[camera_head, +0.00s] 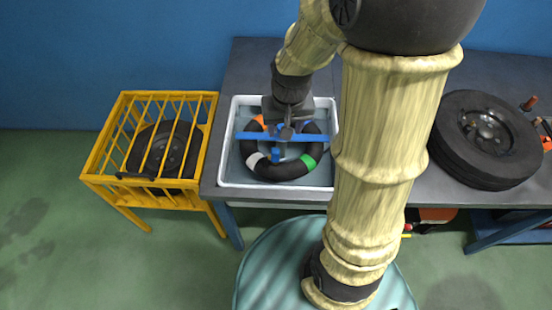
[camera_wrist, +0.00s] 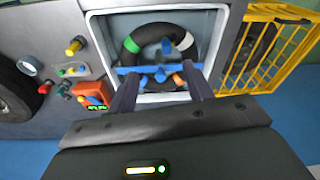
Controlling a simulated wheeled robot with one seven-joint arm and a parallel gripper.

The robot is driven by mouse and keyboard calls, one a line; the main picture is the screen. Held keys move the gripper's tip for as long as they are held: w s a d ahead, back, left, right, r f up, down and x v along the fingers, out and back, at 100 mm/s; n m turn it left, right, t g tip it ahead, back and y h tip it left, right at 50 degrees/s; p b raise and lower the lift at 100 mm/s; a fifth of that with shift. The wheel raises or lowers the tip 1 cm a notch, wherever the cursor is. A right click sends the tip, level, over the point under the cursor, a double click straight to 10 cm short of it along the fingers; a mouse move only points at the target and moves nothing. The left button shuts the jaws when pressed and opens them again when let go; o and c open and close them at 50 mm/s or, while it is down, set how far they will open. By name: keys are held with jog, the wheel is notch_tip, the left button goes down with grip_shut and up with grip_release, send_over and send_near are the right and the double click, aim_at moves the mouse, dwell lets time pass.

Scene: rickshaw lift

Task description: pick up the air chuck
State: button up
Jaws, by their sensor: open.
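I cannot tell for certain which small part is the air chuck. In the head view my gripper (camera_head: 287,133) is over the basin (camera_head: 228,172). A black inner tube (camera_head: 281,171) with coloured bands lies inside. A blue bar (camera_head: 235,136) crosses the basin.
A yellow barred cage (camera_head: 98,160) with a wheel inside stands left of the bench (camera_head: 250,62). A large black tyre (camera_head: 452,150) lies on the bench at the right. My arm hides the bench's middle in the head view.

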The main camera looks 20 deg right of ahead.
jog(key=m+g+b, duration=0.2)
jog(key=b, duration=0.1)
send_over(275, 151)
notch_tip(275, 151, down, 7)
jog(key=shift+w+d, duration=0.2)
notch_tip(275, 151, down, 11)
jog(key=shift+a+f+p, duration=0.1)
jog(key=shift+f+p, duration=0.1)
jog(key=shift+p, duration=1.05)
jog(key=shift+f, duration=0.4)
jog(key=shift+f, duration=0.1)
jog(key=shift+s+f+p, duration=0.15)
jog(key=shift+f+p, duration=0.95)
jog(key=shift+f, duration=1.4)
